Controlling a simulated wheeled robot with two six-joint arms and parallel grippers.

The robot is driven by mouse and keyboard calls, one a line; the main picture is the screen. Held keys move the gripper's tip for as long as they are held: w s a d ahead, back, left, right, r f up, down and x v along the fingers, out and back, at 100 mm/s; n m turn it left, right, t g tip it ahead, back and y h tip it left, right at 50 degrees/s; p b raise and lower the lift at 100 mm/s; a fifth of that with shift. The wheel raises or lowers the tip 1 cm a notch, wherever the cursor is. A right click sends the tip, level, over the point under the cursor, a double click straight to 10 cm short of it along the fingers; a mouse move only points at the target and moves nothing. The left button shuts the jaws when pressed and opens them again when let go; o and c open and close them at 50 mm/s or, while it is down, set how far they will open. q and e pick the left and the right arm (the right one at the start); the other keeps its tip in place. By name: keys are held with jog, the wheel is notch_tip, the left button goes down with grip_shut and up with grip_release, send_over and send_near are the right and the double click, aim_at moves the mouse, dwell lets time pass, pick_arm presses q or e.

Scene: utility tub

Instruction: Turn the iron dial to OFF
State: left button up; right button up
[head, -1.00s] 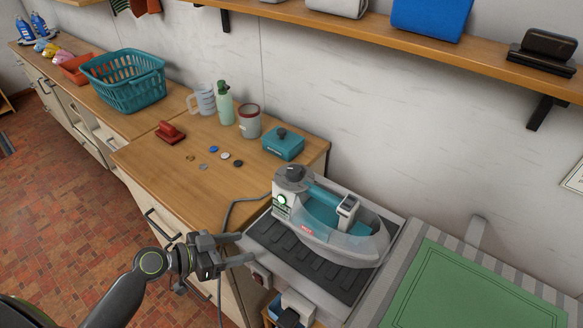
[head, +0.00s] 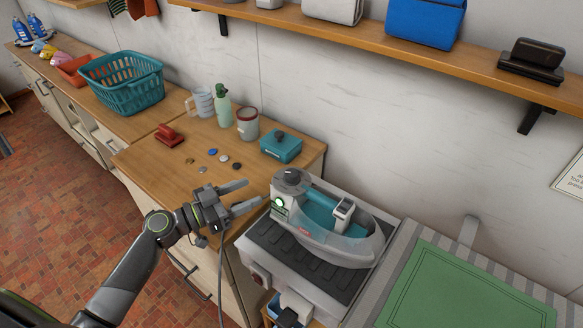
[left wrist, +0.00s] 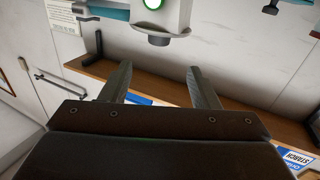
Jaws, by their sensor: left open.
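The iron (head: 330,232) is grey and teal and rests on its dark ribbed stand (head: 300,260) to the right of the counter. Its round grey dial (head: 291,177) sits on top at the left end, above a lit green lamp (head: 279,202). The dial's markings are too small to read. My left gripper (head: 247,194) is open and empty, just left of the dial end and apart from it. In the left wrist view the dark dial (left wrist: 158,40) shows beyond and between the open fingers (left wrist: 160,72), beneath the green lamp (left wrist: 153,4). My right gripper is not in view.
A teal box (head: 281,147), a mug (head: 248,124) and several small discs lie on the wooden counter (head: 175,185) behind my gripper. A green mat (head: 455,290) lies right of the stand. A shelf (head: 400,50) runs along the wall above.

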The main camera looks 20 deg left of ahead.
aim_at(285, 176)
pick_arm(q)
jog(key=p+x, duration=0.5)
jog(key=x, duration=0.6)
jog(key=shift+w+d+r, duration=0.15)
jog(key=shift+d, duration=0.1)
jog(key=shift+p+x, duration=0.4)
jog(key=shift+x, duration=0.4)
jog(key=shift+f, duration=0.2)
jog(key=c, duration=1)
jog(key=shift+o, duration=0.2)
